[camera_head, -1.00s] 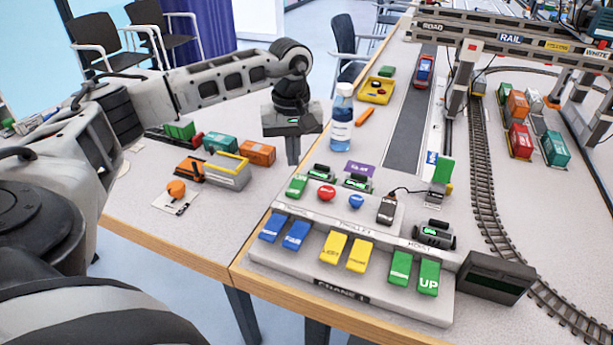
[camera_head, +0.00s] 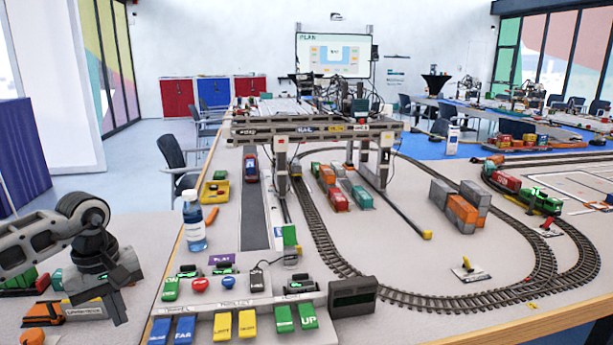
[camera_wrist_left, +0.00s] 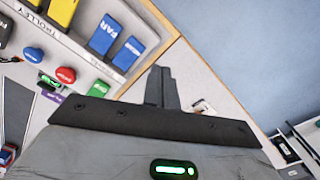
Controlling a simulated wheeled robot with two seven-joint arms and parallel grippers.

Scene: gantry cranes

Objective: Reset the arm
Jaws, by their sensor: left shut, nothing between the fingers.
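My left gripper (camera_head: 117,308) hangs at the lower left of the head view, pointing down over the left table, with its fingers together and empty. In the left wrist view the shut fingers (camera_wrist_left: 162,88) show beside the corner of the control panel (camera_wrist_left: 118,77). The panel (camera_head: 262,308) also shows in the head view, with blue, yellow and green rocker keys and red and blue round buttons, to the right of my gripper. Nothing touches the fingers. My right gripper is not in view.
A water bottle (camera_head: 194,222) stands behind the panel, near the table's left edge. A gantry crane (camera_head: 312,130) spans a road and rails. Model wagons (camera_head: 40,283) sit on the left table close to my gripper. Container blocks (camera_head: 462,210) stand inside the track loop.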

